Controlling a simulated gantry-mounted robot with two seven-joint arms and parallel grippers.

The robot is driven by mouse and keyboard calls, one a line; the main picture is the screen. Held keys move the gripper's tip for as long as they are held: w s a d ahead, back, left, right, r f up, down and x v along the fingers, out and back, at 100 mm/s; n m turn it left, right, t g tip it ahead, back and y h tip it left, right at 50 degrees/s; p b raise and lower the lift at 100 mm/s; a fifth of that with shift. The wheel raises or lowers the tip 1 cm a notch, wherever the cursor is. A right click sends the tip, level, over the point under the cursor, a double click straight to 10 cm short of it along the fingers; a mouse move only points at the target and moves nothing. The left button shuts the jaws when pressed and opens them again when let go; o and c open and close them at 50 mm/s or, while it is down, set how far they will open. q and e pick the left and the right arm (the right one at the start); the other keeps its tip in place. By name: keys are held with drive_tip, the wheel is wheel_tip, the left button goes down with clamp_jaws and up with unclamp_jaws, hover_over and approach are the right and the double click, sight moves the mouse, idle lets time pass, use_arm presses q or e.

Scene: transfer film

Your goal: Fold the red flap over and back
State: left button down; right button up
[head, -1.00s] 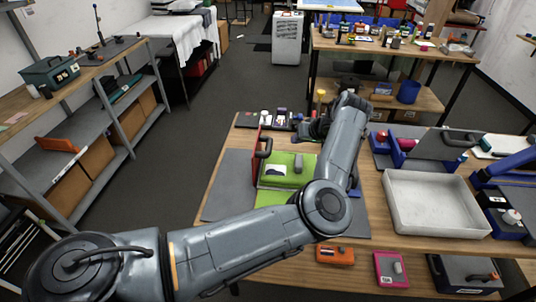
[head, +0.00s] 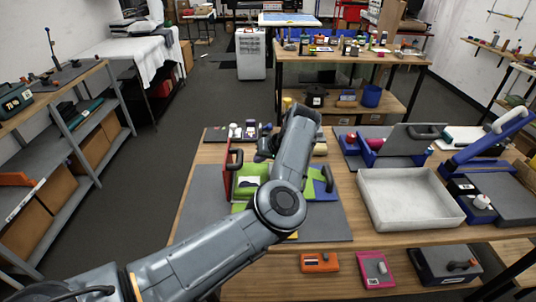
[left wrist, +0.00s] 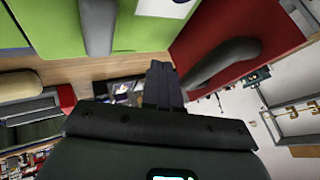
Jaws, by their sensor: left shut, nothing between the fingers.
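The red flap (head: 229,178) stands upright at the left side of the green panel (head: 247,191), its dark handle (head: 236,158) facing right. In the left wrist view the red flap (left wrist: 215,22) fills the upper right and its handle (left wrist: 232,58) curves close to my fingers; I cannot tell whether they touch. The green panel (left wrist: 30,25) with a grey grip shows upper left. My left gripper (left wrist: 163,68) is shut and empty; in the head view it (head: 264,150) is just right of the flap, partly hidden by my arm. My right gripper is out of view.
A grey mat (head: 325,220) lies beneath. A white tray (head: 410,197) is farther right. Small items (head: 242,131) stand behind the red flap.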

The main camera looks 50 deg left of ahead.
sight(235, 168)
use_arm(q)
drive_tip(key=shift+s+a+r, duration=0.25)
drive_tip(key=shift+s+a, duration=0.2)
drive_tip(key=shift+s, duration=0.2)
drive_tip(key=shift+s+a+r, duration=0.25)
drive_tip(key=shift+s+a, duration=0.15)
drive_tip(key=shift+s, duration=0.25)
